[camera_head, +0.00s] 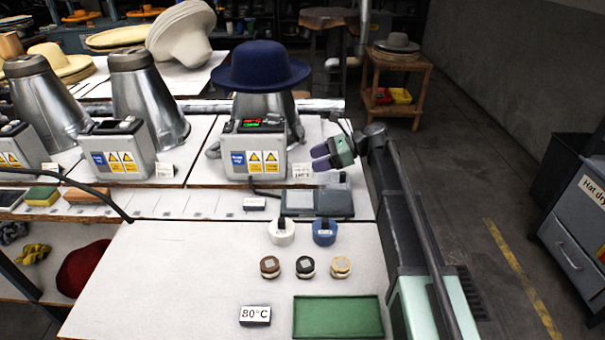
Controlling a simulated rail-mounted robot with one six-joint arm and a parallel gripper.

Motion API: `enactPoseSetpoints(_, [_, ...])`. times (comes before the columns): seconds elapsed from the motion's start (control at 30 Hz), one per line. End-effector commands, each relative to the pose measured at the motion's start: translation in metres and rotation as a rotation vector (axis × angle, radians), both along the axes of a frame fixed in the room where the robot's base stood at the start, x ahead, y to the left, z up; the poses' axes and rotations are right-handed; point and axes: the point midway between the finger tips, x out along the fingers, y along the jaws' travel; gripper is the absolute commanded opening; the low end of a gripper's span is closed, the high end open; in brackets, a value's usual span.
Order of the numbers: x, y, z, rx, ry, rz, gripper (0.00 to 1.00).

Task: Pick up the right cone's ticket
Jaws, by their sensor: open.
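The right cone (262,106) is metal and wears a dark blue hat (261,68). Its control box (254,155), with a lit red and green display, stands in front of it. The right cone's ticket (302,170) is a small white card with print too small to read surely, standing on the white bench just right of that box. My gripper (317,158) is open and empty, its purple-tipped fingers pointing left, just above and right of the ticket in the picture. I cannot tell the gap in depth between the fingers and the ticket.
A grey scale-like device (318,203) lies on the bench below my gripper.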

Motion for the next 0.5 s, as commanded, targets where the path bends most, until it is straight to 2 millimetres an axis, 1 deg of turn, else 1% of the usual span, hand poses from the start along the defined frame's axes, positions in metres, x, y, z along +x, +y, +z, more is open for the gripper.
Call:
enactPoseSetpoints(0.07, [-0.001,0.008,-0.005,0.000,0.000,0.002,0.60])
enactPoseSetpoints(0.2, [-0.004,0.033,-0.017,0.000,-0.001,0.004,0.60])
enactPoseSetpoints(0.3, [-0.005,0.045,-0.021,-0.001,-0.001,0.003,0.60])
enactPoseSetpoints(0.5, [-0.005,0.046,-0.019,-0.001,-0.001,0.000,0.60])
